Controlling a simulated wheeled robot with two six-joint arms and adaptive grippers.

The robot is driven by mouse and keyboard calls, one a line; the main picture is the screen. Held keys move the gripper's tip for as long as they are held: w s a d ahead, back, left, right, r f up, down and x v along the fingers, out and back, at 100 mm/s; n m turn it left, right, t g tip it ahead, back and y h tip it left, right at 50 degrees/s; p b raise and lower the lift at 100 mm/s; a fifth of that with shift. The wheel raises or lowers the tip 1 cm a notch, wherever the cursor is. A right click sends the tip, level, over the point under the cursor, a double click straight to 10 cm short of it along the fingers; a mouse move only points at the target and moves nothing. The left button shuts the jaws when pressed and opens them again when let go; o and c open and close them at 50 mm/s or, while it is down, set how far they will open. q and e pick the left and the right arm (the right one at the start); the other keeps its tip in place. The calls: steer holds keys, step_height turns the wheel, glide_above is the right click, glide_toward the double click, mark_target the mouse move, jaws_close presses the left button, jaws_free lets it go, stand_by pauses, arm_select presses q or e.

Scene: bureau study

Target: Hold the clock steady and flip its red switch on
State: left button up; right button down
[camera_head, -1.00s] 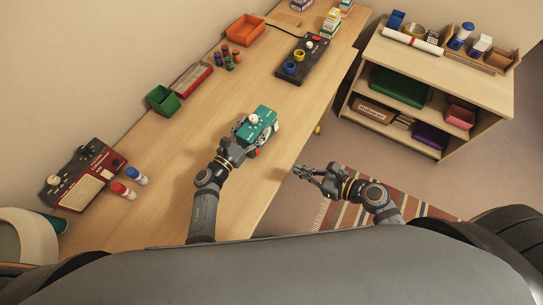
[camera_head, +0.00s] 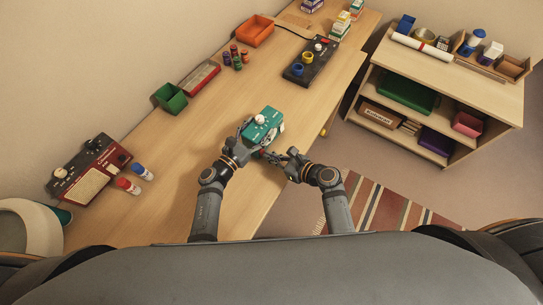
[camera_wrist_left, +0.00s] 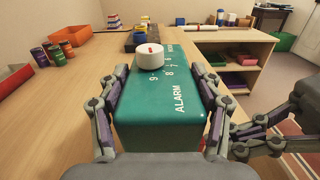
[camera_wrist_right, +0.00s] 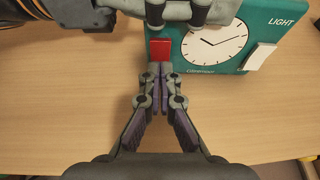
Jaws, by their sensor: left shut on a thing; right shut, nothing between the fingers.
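The teal clock (camera_head: 262,122) stands on the desk in the head view. Its top, marked ALARM, with a white knob, shows in the left wrist view (camera_wrist_left: 165,108). My left gripper (camera_head: 246,138) is shut on the clock, one finger on each side of its body. The clock's white dial face shows in the right wrist view (camera_wrist_right: 215,42). The red switch (camera_wrist_right: 160,50) is at the left of the dial. My right gripper (camera_wrist_right: 161,72) is shut and empty, its fingertips right at the lower edge of the switch; I cannot tell whether they touch.
A black panel with knobs (camera_head: 309,62) lies farther back on the desk (camera_head: 200,120). A green bin (camera_head: 170,98) and an orange bin (camera_head: 255,31) stand along the wall.

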steer(key=shift+w+a+f, duration=0.15)
steer(key=shift+w+a, duration=0.1)
steer(key=shift+r, duration=0.2)
steer(key=shift+r, duration=0.65)
steer(key=shift+s+d, duration=0.1)
